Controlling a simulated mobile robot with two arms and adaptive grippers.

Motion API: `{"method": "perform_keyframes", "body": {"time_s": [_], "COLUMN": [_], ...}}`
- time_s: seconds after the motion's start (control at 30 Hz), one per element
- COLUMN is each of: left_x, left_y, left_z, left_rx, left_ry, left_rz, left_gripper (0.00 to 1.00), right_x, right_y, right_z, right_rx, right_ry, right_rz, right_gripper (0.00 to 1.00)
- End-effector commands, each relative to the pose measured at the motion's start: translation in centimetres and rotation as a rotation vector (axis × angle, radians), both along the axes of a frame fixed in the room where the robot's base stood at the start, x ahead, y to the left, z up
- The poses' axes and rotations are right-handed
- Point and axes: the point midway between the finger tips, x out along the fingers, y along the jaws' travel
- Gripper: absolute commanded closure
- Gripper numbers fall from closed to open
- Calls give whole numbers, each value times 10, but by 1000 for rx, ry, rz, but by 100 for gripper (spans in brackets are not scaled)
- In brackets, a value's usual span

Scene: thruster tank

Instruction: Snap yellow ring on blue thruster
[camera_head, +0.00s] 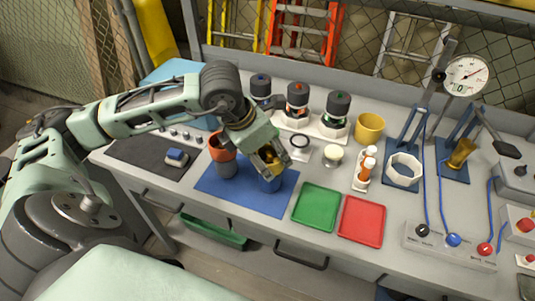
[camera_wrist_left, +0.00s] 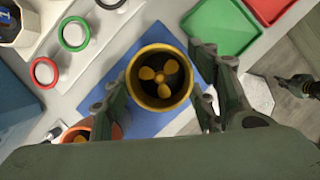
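My left gripper (camera_head: 274,163) points down over the blue thruster (camera_head: 269,184), which stands upright on the blue mat. In the left wrist view the yellow ring (camera_wrist_left: 134,65) sits between the fingers of my left gripper (camera_wrist_left: 160,88), which are against its two sides. A yellow propeller (camera_wrist_left: 160,76) in a dark bore shows inside the ring, so the ring is over the thruster's top. Whether it is fully seated is hidden. A small dark shape at the right edge of the wrist view looks like my right gripper (camera_wrist_left: 298,87); its fingers are too small to judge.
An orange-topped thruster (camera_head: 221,150) stands beside it on the blue mat (camera_head: 210,180). Red (camera_wrist_left: 44,73), green (camera_wrist_left: 74,34) and black (camera_head: 299,141) rings rest on white holders behind. Green (camera_head: 317,207) and red (camera_head: 361,220) trays lie to the right.

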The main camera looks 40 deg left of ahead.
Motion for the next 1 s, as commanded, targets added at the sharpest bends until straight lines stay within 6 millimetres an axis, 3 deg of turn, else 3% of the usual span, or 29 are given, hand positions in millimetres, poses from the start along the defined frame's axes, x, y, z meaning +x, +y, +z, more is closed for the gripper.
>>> {"method": "perform_keyframes", "body": {"time_s": [0.23, 0.63, 1.0], "left_x": [0, -2, -26], "left_y": [0, 2, 13], "left_z": [0, 6, 72], "left_rx": [0, 1, 2], "left_ry": [0, -2, -6], "left_rz": [0, 1, 2], "left_gripper": [25, 25, 25], "right_x": [0, 0, 0], "right_y": [0, -3, -1], "right_z": [0, 0, 0], "right_rx": [0, -4, -1], "right_ry": [0, -1, 0], "right_rz": [0, 2, 0], "right_gripper": [100, 100, 100]}}
